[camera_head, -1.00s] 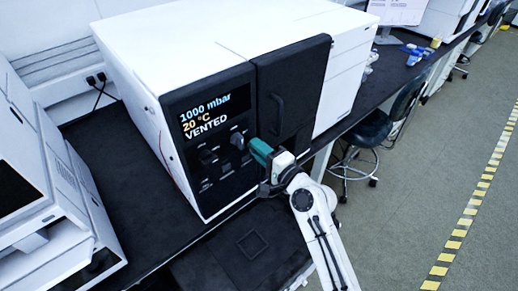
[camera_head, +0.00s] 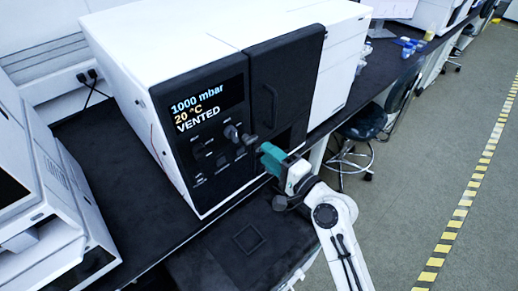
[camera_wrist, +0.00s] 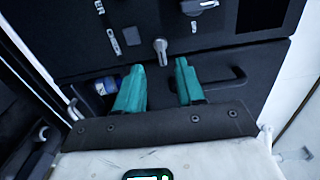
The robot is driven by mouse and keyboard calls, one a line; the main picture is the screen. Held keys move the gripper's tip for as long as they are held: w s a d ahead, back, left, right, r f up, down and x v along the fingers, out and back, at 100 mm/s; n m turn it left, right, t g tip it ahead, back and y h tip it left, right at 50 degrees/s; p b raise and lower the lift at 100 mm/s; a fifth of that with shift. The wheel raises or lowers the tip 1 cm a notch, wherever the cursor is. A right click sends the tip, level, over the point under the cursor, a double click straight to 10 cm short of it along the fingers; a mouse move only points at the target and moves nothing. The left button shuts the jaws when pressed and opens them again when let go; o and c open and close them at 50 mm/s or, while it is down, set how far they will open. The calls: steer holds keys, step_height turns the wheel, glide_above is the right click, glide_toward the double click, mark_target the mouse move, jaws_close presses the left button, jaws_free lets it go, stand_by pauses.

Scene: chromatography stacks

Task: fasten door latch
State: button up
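The white instrument has a black front with a dark door (camera_head: 290,75), which looks closed beside the control panel (camera_head: 205,150). A small latch lever (camera_head: 249,140) sits low at the seam between panel and door. In the wrist view the silver latch lever (camera_wrist: 161,50) points toward my gripper from the seam. My gripper (camera_head: 264,152) has teal fingers and is just right of and below the latch, apart from it. In the wrist view the fingers of my gripper (camera_wrist: 160,68) are spread with nothing between them, and the lever lies just beyond the gap.
The door has a black bar handle (camera_head: 268,104), also seen in the wrist view (camera_wrist: 222,86). A round knob (camera_head: 230,132) sits left of the latch. The display (camera_head: 207,103) reads 1000 mbar, 20 °C, VENTED. A stool (camera_head: 360,125) stands to the right.

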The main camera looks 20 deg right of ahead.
steer(key=shift+b+v, duration=0.35)
steer(key=shift+v, duration=1.85)
steer(key=shift+f, duration=0.1)
steer(key=s+a+f+n+g+h, duration=0.1)
steer(key=s+f+n+g, duration=0.8)
steer(key=s+f, duration=0.3)
steer(key=s+d+f+n+g+h, duration=0.2)
steer(key=s+g, duration=0.1)
steer(key=s, duration=0.5)
steer(key=s+d+f+n+g+h, duration=0.2)
steer(key=s+d+n+g, duration=0.1)
steer(key=s, duration=0.5)
steer(key=shift+s+d+g+h, duration=0.15)
steer(key=shift+s+g+h, duration=0.2)
steer(key=shift+g, duration=0.25)
steer(key=shift+o, duration=0.3)
steer(key=shift+w+f, duration=0.1)
